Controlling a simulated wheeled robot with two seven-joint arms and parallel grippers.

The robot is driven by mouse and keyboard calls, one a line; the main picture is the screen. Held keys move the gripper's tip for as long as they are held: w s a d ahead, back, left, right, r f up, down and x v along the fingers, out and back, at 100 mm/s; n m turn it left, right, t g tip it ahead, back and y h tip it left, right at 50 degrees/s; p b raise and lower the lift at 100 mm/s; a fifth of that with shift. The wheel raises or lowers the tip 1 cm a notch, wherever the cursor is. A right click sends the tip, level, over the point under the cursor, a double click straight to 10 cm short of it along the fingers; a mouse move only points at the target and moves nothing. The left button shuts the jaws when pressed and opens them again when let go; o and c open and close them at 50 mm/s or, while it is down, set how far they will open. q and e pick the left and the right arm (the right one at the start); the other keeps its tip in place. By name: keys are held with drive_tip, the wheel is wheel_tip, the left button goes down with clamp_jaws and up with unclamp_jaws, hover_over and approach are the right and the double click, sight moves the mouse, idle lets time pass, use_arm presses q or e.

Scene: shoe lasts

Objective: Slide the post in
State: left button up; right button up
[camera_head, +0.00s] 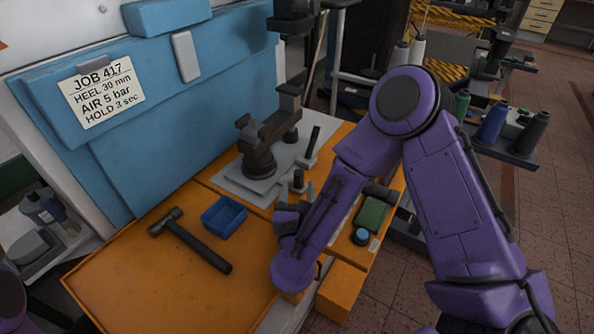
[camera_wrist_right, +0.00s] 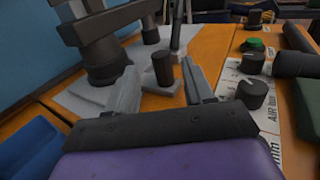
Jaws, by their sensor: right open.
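A short dark post (camera_head: 298,180) stands upright on a small grey block at the front of the grey base plate (camera_head: 232,178). In the right wrist view the post (camera_wrist_right: 163,68) shows between and a little beyond my fingertips. My right gripper (camera_head: 296,192) is open; its two grey fingers (camera_wrist_right: 160,90) point toward the post, one on each side. I cannot tell whether they touch it. A dark fixture (camera_head: 258,160) with an overhanging arm stands on the plate behind the post. My left gripper is out of view.
A hammer (camera_head: 190,240) and a blue tray (camera_head: 224,216) lie on the orange bench (camera_head: 150,275). Knobs (camera_wrist_right: 252,92) and a lettered panel are right of the gripper. A thin dark lever (camera_head: 313,141) stands near the post. A blue panel (camera_head: 170,130) closes off the back.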

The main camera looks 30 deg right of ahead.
sight(300, 177)
drive_tip(key=p+x, duration=0.1)
drive_tip(key=x, duration=0.4)
drive_tip(key=shift+d+r, duration=0.1)
drive_tip(key=shift+d, duration=0.1)
drive_tip(key=shift+w+d, duration=0.15)
drive_tip(key=shift+w, duration=0.35)
clamp_jaws()
drive_tip(key=w+d, duration=0.1)
drive_tip(key=d, duration=0.1)
drive_tip(key=w+d, duration=0.1)
drive_tip(key=d, duration=0.1)
drive_tip(key=shift+w, duration=0.2)
drive_tip(key=shift+d+f, duration=0.2)
drive_tip(key=shift+a, duration=0.2)
unclamp_jaws()
drive_tip(key=shift+s+a+r, duration=0.1)
drive_tip(key=shift+r, duration=0.05)
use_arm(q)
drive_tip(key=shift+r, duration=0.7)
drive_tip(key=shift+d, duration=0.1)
